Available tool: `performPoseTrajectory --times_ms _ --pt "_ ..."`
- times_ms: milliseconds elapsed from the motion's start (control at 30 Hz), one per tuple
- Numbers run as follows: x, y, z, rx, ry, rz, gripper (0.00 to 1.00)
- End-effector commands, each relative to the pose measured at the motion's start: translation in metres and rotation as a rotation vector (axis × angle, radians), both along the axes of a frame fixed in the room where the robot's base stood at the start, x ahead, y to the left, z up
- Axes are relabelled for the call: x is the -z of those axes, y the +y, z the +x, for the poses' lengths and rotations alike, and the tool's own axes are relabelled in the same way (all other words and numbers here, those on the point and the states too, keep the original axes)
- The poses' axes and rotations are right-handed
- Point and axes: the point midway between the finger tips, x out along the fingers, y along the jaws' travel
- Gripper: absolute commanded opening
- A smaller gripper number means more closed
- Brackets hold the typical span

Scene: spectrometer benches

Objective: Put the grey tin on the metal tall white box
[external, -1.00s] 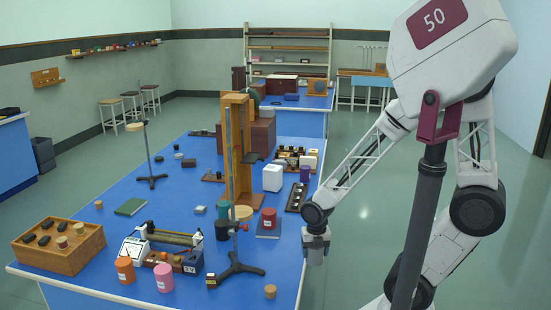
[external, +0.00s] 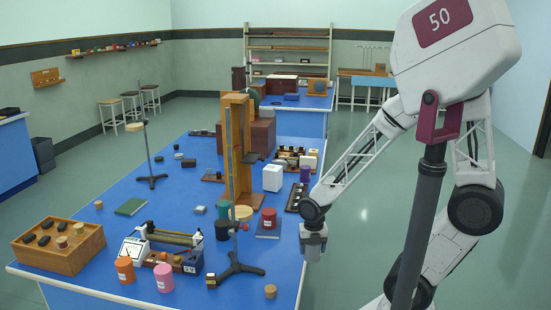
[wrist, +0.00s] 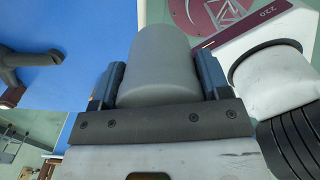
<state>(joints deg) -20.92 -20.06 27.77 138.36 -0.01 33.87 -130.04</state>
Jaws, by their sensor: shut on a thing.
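My gripper (external: 313,250) hangs over the right edge of the blue bench, pointing down. In the wrist view my gripper (wrist: 160,75) is shut on a smooth grey tin (wrist: 158,65), with one finger on each side of it. In the external view the tin is small and hard to tell from the gripper. A white box (external: 273,179) stands upright on the bench, behind and to the left of my gripper and apart from it. I cannot tell its material.
The blue bench (external: 100,235) holds a tall wooden frame (external: 238,150), a red tin (external: 269,217) on a dark blue book, a black retort stand (external: 236,262) and a long dark apparatus (external: 296,197) near the right edge. Open floor lies right of the bench.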

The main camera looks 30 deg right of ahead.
Motion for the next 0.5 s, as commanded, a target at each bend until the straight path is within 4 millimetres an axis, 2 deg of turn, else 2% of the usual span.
performPoseTrajectory --times_ms 267,500 --pt "-0.018 -0.003 0.059 0.048 0.000 0.000 0.43" --pt "-0.039 -0.014 0.128 0.104 0.000 0.000 0.43"
